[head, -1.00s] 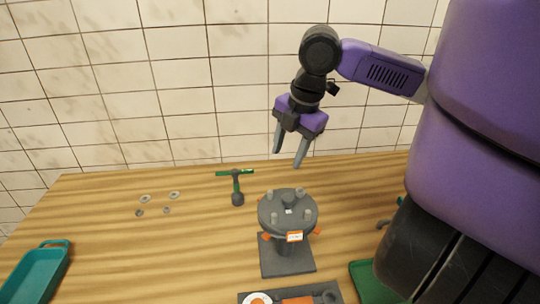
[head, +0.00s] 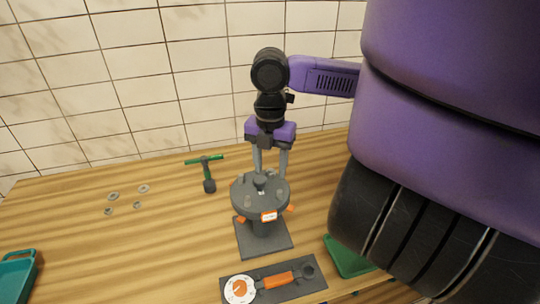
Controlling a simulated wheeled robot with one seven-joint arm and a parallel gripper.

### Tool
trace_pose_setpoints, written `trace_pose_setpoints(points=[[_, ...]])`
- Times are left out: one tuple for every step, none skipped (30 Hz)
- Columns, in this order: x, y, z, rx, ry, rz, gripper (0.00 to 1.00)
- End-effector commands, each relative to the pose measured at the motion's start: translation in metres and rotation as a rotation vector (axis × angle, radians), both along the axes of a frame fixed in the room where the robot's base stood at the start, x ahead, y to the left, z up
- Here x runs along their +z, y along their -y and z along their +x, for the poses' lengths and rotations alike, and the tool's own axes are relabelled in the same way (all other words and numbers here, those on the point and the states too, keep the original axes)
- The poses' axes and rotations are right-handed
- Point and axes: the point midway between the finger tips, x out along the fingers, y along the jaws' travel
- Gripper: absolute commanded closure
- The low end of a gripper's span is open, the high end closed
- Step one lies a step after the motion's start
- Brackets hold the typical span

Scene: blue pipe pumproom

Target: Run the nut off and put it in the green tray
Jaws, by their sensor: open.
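A dark grey round flange (head: 260,208) stands on a square base plate, with several studs or nuts around its top and one raised piece in its middle. I cannot tell which of these is the nut to run off. My gripper (head: 270,173) points down at the far side of the flange top, with its fingers apart and nothing seen between them. Whether the fingertips touch anything there is unclear. The green tray (head: 342,262) lies at the right front, partly hidden by my arm.
A teal tray (head: 16,282) sits at the far left. Several loose washers or nuts (head: 137,204) lie left of a green-handled tool (head: 207,175). A dark mat with a gauge and an orange-handled wrench (head: 278,281) lies in front of the flange. The left table middle is clear.

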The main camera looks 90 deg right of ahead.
Motion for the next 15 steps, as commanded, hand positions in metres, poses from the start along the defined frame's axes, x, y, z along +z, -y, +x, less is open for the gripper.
trace_pose_setpoints(points=[[-0.0021,-0.0001,-0.0002,0.0,0.0,0.0,0.53],[-0.0029,0.0001,-0.0001,0.0,0.0,-0.001,0.53],[-0.0035,0.0002,-0.0002,0.0,0.0,-0.001,0.53],[-0.0038,0.0002,-0.0001,0.0,0.0,-0.001,0.53],[-0.0039,0.0003,-0.0001,0.0,0.0,-0.001,0.53],[-0.0039,0.0002,-0.0001,0.0,0.0,-0.001,0.53],[-0.0039,0.0002,-0.0001,-0.001,0.001,-0.001,0.53],[-0.0039,0.0002,-0.0001,-0.001,0.0,-0.001,0.53],[-0.0038,0.0002,0.0,-0.001,0.001,-0.001,0.53],[-0.0038,0.0002,0.0,-0.001,0.001,-0.001,0.55],[-0.0038,0.0002,0.0,-0.001,0.001,-0.001,0.61],[-0.0038,0.0002,0.0,-0.001,0.001,-0.001,0.68],[-0.0037,0.0002,0.0,-0.001,0.001,-0.001,0.74],[-0.0037,0.0002,0.0,-0.001,0.001,-0.001,0.8],[-0.0037,0.0002,0.0,-0.001,0.001,-0.001,0.88]])
